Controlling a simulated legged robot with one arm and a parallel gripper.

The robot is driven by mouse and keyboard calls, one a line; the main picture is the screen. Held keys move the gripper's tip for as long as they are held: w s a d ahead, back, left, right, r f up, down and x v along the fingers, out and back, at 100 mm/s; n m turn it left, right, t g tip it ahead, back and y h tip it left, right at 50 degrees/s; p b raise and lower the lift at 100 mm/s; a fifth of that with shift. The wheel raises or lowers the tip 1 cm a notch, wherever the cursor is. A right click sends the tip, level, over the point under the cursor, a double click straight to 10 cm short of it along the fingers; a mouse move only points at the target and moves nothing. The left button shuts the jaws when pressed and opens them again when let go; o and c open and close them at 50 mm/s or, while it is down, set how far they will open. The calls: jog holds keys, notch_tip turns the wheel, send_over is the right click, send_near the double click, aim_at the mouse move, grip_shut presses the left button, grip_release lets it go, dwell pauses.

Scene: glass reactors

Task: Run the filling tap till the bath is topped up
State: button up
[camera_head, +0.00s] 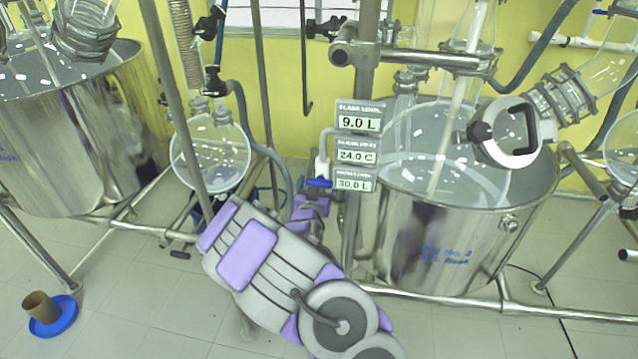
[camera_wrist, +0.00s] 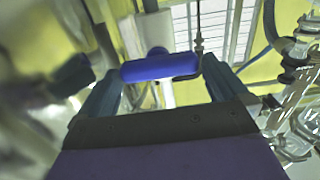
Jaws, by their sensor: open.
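The filling tap has a blue handle (camera_head: 319,183) on a white pipe beside the right steel bath. The handle also shows large in the wrist view (camera_wrist: 160,67), lying crosswise. My gripper (camera_wrist: 150,78) is open, with one dark finger on each side of the handle; I cannot tell if either finger touches it. In the head view my purple gripper (camera_head: 311,208) is just below the handle, partly hidden by my arm. The steel bath (camera_head: 440,240) holds a glass flask (camera_head: 440,150). The level display (camera_head: 354,184) reads 30.0 L; the panels above read 9.0 L and 24.0 C.
A steel post (camera_head: 364,70) and frame rails (camera_head: 450,298) stand close to the tap. A round glass flask (camera_head: 210,155) hangs to the left. Another steel bath (camera_head: 75,140) is far left. A blue dish with a brown cup (camera_head: 42,308) sits on the floor.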

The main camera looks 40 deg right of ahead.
jog(key=shift+x, duration=1)
jog(key=c, duration=0.7)
jog(key=shift+n, duration=0.3)
jog(key=n, duration=0.4)
jog(key=shift+w+a+n, duration=0.15)
jog(key=shift+w+n, duration=0.05)
jog(key=shift+n, duration=0.1)
jog(key=n, duration=0.3)
jog(key=n+p, duration=0.1)
jog(key=n, duration=0.2)
jog(key=shift+w+a+f, duration=0.15)
jog(key=shift+f, duration=0.05)
